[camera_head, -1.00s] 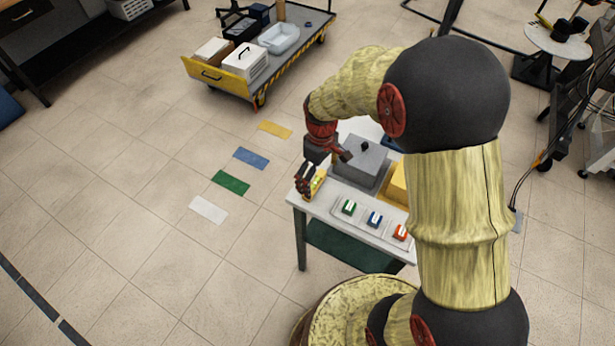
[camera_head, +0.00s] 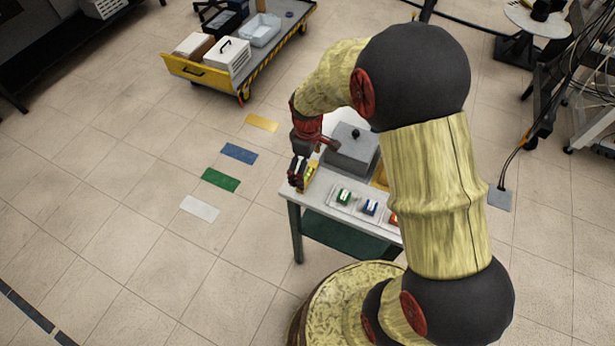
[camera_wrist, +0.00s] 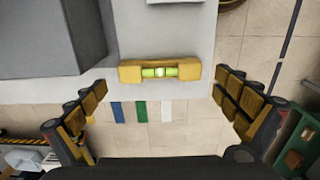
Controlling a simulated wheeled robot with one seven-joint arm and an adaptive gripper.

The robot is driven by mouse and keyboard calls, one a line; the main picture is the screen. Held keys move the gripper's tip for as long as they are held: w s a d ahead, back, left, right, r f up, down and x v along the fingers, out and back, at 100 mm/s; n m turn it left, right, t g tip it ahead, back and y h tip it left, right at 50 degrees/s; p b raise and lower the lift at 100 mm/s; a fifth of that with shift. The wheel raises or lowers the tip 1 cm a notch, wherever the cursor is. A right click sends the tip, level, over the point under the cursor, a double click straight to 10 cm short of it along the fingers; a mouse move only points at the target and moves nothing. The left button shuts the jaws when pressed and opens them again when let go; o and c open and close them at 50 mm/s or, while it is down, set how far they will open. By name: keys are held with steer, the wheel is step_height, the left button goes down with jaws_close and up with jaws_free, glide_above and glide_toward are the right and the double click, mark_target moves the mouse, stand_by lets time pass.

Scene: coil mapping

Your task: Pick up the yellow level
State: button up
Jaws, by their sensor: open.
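The yellow level (camera_wrist: 130,74), with a green vial in its middle, lies flat on the pale tabletop (camera_wrist: 150,30) near its edge in the wrist view. In the head view the level (camera_head: 310,172) shows as a small yellow piece at the table's left corner, partly hidden by my gripper. My gripper (camera_wrist: 160,103) is open, its two padded fingers spread wide to the left and right of the level. The level lies between and beyond the fingertips, with clear gaps on both sides and no contact seen. My gripper (camera_head: 298,178) is over the table's left end in the head view.
A grey box (camera_head: 352,150) stands on the table close to my gripper. A tray with green (camera_head: 344,196), blue (camera_head: 370,207) and red (camera_head: 394,219) blocks lies along the front. A yellow cart (camera_head: 205,82) stands behind. The floor to the left is open, with coloured floor patches.

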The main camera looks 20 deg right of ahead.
mark_target(308, 176)
step_height(308, 176, down, 3)
steer(key=shift+f+b, duration=0.2)
steer(key=shift+b, duration=0.1)
steer(key=c, duration=0.3)
steer(key=c, duration=0.7)
